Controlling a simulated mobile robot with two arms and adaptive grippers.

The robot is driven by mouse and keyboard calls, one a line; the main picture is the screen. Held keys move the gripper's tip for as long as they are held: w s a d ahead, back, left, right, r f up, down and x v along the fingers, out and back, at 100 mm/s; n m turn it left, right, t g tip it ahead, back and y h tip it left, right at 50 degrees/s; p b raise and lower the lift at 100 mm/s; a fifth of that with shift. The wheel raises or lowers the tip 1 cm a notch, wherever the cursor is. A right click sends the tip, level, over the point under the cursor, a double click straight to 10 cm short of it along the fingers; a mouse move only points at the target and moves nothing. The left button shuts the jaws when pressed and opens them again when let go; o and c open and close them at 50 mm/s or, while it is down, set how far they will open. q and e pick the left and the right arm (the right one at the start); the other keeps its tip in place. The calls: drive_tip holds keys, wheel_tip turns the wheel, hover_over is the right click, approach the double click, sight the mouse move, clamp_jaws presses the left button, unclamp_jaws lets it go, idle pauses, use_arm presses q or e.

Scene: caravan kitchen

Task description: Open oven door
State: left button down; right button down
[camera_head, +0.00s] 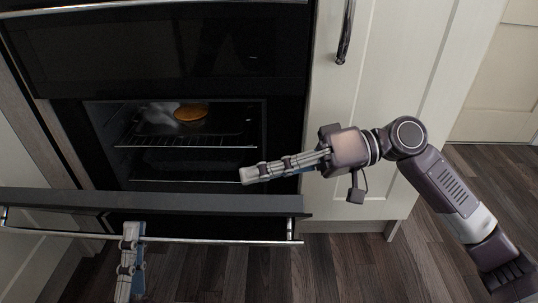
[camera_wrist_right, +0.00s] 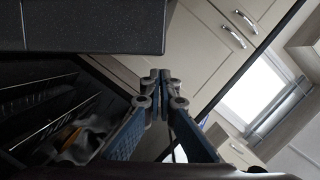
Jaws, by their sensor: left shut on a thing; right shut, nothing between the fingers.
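The oven door (camera_head: 200,201) is tilted out and down from the oven (camera_head: 280,130), so the cavity with its wire racks (camera_head: 190,142) shows. The long metal door handle (camera_head: 220,240) runs along the door's front. My left gripper (camera_head: 133,230) is shut on this handle, left of its middle. My right gripper (camera_head: 246,176) is shut and empty in front of the cavity's right side, above the door's top edge. In the right wrist view its closed fingertips (camera_wrist_right: 160,76) show, with the oven racks (camera_wrist_right: 42,118) to the left.
A round golden food item (camera_head: 191,112) lies inside the oven. A cream cabinet door (camera_head: 390,60) with a dark handle (camera_head: 345,32) stands right of the oven, behind my right arm. The wooden floor (camera_head: 340,265) is clear at the lower right.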

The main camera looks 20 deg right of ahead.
sight(256, 196)
drive_tip(key=shift+s+a+f, duration=0.15)
drive_tip(key=shift+s+f, duration=0.2)
drive_tip(key=shift+s, duration=0.15)
drive_tip(key=shift+s+a+f+n, duration=0.25)
drive_tip(key=shift+s+f, duration=0.15)
drive_tip(key=shift+s, duration=0.2)
drive_tip(key=shift+s+a+f+n, duration=0.2)
drive_tip(key=shift+s+f, duration=0.15)
drive_tip(key=shift+s, duration=0.25)
use_arm(q)
drive_tip(key=c, duration=2.1)
unclamp_jaws()
drive_tip(key=shift+r, duration=0.2)
